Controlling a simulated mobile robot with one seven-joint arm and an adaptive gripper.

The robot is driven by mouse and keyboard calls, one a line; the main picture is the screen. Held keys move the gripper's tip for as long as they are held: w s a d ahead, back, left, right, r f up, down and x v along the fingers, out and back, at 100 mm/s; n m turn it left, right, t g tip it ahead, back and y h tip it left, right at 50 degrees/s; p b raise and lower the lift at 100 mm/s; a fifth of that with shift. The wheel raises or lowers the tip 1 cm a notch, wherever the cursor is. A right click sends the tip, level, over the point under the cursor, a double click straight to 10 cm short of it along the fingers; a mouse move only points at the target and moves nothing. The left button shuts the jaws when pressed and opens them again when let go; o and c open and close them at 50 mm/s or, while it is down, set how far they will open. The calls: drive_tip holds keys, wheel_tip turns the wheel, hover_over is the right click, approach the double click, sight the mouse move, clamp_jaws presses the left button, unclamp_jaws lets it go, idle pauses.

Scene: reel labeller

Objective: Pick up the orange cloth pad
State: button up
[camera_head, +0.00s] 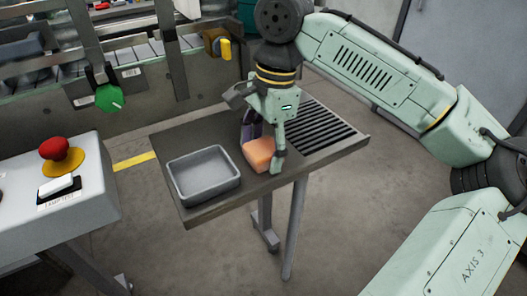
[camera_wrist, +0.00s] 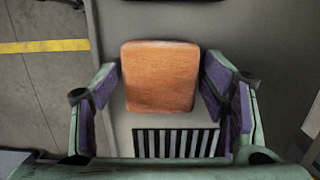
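The orange cloth pad (camera_head: 259,153) lies on the small table beside the grey tray, directly below my gripper (camera_head: 264,150). In the wrist view the pad (camera_wrist: 160,76) is a rounded orange block. My gripper (camera_wrist: 160,98) is open there, with one purple-lined finger on each side of the pad. A gap shows between the pad and the left finger, and a narrow one on the right. In the head view a finger hides part of the pad's right side.
An empty grey tray (camera_head: 203,185) stands left of the pad on the table (camera_head: 196,132). A slotted black grille (camera_head: 318,125) lies to the right. A control box with a red emergency button (camera_head: 54,148) stands at far left. A conveyor machine (camera_head: 145,98) is behind.

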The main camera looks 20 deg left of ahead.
sight(261, 150)
drive_tip(key=c, duration=0.8)
drive_tip(key=shift+r, duration=0.15)
drive_tip(key=shift+r, duration=0.25)
drive_tip(key=r, duration=0.1)
drive_tip(key=r+b, duration=0.1)
drive_tip(key=shift+s+r, duration=0.2)
drive_tip(key=shift+r, duration=0.15)
drive_tip(key=s+d+r+b, duration=0.1)
drive_tip(key=s+d+b, duration=0.1)
drive_tip(key=s, duration=1.3)
drive_tip(key=shift+s+r+b, duration=0.25)
drive_tip(key=shift+r+b, duration=0.05)
drive_tip(key=shift+b, duration=0.35)
